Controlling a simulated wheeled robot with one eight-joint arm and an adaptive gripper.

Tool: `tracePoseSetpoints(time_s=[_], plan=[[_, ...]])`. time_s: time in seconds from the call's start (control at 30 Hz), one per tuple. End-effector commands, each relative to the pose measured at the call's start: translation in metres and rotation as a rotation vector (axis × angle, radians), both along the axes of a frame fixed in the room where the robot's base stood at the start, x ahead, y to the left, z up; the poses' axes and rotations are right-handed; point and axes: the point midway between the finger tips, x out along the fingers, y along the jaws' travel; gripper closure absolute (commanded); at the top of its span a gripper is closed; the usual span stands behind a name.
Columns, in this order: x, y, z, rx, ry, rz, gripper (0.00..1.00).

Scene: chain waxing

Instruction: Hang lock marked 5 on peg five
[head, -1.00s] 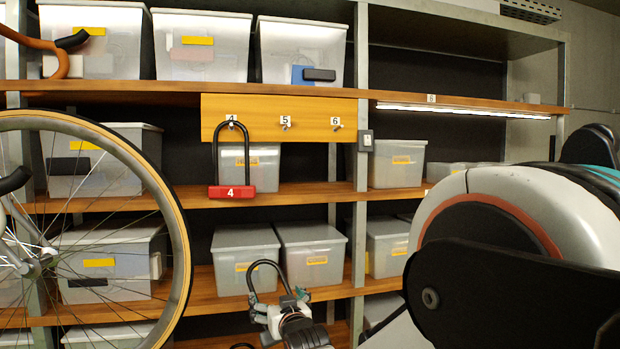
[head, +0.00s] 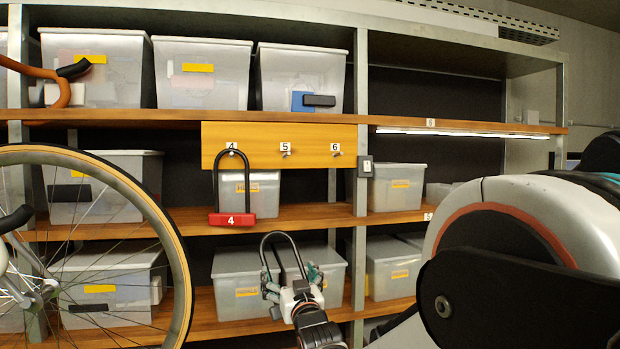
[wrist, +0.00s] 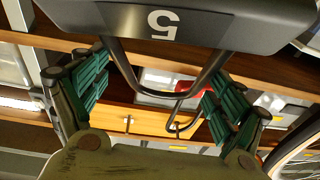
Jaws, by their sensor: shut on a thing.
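The lock marked 5 has a dark shackle and a grey body (wrist: 180,25); its number appears upside down in the wrist view. My gripper (head: 292,284) is shut on this lock, with green-padded fingers on both sides of it. In the head view the shackle (head: 280,236) points up, below and apart from the peg board (head: 260,160); the body is largely hidden by my gripper. Peg five (head: 286,154) is bare, under its "5" label. The red lock marked 4 (head: 232,219) hangs by its shackle from peg four (head: 232,153).
Peg six (head: 336,154) is bare. Clear bins (head: 237,270) stand on the shelf behind my gripper, and another bin (head: 262,195) stands behind the red lock. A bicycle wheel (head: 178,245) is at left. A small box (head: 366,167) is on the upright right of the board.

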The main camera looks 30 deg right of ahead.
Motion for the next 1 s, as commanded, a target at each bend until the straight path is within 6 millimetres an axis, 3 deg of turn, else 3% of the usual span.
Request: tracePoseSetpoints(time_s=[0.03,0.17,0.4,0.5,0.7,1.0], plan=[[-0.001,-0.004,0.02,-0.007,-0.025,-0.003,0.68],[-0.004,-0.013,0.062,-0.023,-0.093,-0.012,0.68],[-0.019,-0.031,0.161,-0.061,-0.244,-0.026,0.68],[-0.025,-0.036,0.192,-0.073,-0.288,-0.029,0.68],[-0.033,-0.041,0.224,-0.084,-0.335,-0.031,0.68],[-0.034,-0.043,0.228,-0.087,-0.344,-0.031,0.68]])
